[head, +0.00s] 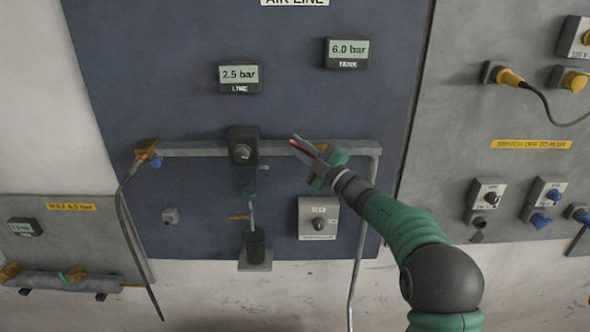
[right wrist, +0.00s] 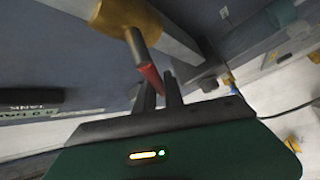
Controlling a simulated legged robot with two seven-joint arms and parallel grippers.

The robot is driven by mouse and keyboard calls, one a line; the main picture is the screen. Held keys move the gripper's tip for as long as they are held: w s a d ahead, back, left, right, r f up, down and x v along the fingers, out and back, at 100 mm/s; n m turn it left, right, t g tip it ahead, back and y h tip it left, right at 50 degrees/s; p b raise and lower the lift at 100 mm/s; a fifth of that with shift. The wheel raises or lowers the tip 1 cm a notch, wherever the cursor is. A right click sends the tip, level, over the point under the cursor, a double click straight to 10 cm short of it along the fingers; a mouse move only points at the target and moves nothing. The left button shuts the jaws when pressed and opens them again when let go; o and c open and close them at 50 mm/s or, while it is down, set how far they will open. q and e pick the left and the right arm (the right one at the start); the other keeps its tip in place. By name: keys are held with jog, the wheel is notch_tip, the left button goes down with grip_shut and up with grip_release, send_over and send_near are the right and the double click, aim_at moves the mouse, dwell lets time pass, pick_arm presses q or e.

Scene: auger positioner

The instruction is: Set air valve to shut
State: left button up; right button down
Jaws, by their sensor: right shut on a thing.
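The air valve shows in the right wrist view as a brass body (right wrist: 128,15) on a grey pipe, with a lever that ends in a red grip (right wrist: 151,78). In the head view my right gripper (head: 303,149) is at the right part of the horizontal pipe and hides the valve body. A bit of the red grip (head: 299,146) shows between its fingers. In the right wrist view the fingers of the right gripper (right wrist: 161,92) are shut on the red grip. My left gripper is in neither view.
A regulator with a round knob (head: 241,153) sits on the pipe (head: 195,149) left of my gripper. Displays read 2.5 bar LINE (head: 239,76) and 6.0 bar TANK (head: 347,50). A grey switch box (head: 318,207) is below the gripper. A hose (head: 123,210) hangs at left.

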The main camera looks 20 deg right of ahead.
jog(key=d+m+t+h+b, duration=0.1)
jog(key=m+t+h+b, duration=0.1)
jog(key=m+b, duration=0.2)
jog(key=d+r+m+t+h+b, duration=0.1)
jog(key=d+m+t+h+b, duration=0.1)
jog(key=m+t+b, duration=0.1)
jog(key=s+d+m+t+h+b, duration=0.1)
jog(key=m+t+h+b, duration=0.1)
jog(key=m+b, duration=0.3)
jog(key=shift+s+d+r+m+h+b, duration=0.15)
jog(key=shift+r+m+h+b, duration=0.2)
jog(key=shift+b, duration=0.8)
jog(key=m+h, duration=0.1)
jog(key=m+h+b, duration=0.1)
jog(key=m, duration=0.1)
jog(key=d+m+t+h+b, duration=0.1)
jog(key=h, duration=0.1)
jog(key=shift+s+d+r+m, duration=0.1)
jog(key=shift+r+m, duration=0.15)
jog(key=shift+r, duration=0.1)
jog(key=shift+d+r+m+h+b, duration=0.2)
jog(key=shift+m+h+b, duration=0.25)
jog(key=shift+m+h, duration=0.3)
jog(key=shift+s, duration=0.1)
jog(key=c, duration=1.5)
grip_release()
jog(key=shift+r, duration=0.1)
jog(key=shift+o, duration=0.2)
jog(key=shift+d, duration=0.1)
jog(key=shift+r, duration=0.1)
